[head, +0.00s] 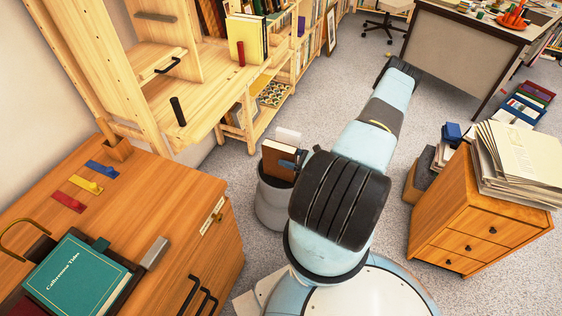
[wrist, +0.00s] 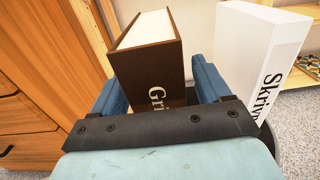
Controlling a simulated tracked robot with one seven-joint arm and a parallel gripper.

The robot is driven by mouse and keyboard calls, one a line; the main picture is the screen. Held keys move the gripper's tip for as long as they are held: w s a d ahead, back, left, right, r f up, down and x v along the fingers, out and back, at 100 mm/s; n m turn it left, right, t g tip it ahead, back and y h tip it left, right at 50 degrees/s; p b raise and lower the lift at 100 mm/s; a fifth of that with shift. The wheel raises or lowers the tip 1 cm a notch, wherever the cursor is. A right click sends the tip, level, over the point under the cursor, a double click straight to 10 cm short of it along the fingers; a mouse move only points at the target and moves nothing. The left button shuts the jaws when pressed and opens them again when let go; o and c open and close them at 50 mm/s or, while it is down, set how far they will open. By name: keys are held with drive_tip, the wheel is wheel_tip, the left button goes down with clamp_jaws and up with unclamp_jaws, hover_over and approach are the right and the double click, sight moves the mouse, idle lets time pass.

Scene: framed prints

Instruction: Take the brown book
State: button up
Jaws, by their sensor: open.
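The brown book (head: 279,158) stands upright in a grey round bin (head: 273,207), its cream page edges facing up. In the wrist view the brown book (wrist: 150,62) shows the letters "Gri" on its spine. My gripper (wrist: 153,75) is open, with one blue finger on each side of the brown book. I cannot tell whether either finger touches it. In the head view my gripper (head: 290,163) is partly hidden beside the book. The book's lower part is hidden by the bin and my gripper.
A white book marked "Skriv" (wrist: 262,62) stands just right of my right finger. A wooden cabinet (wrist: 35,85) is close on the left. A wooden desk with shelves (head: 165,85) stands behind the bin.

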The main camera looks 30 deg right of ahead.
drive_tip(key=shift+x, duration=0.95)
drive_tip(key=shift+c, duration=0.3)
clamp_jaws()
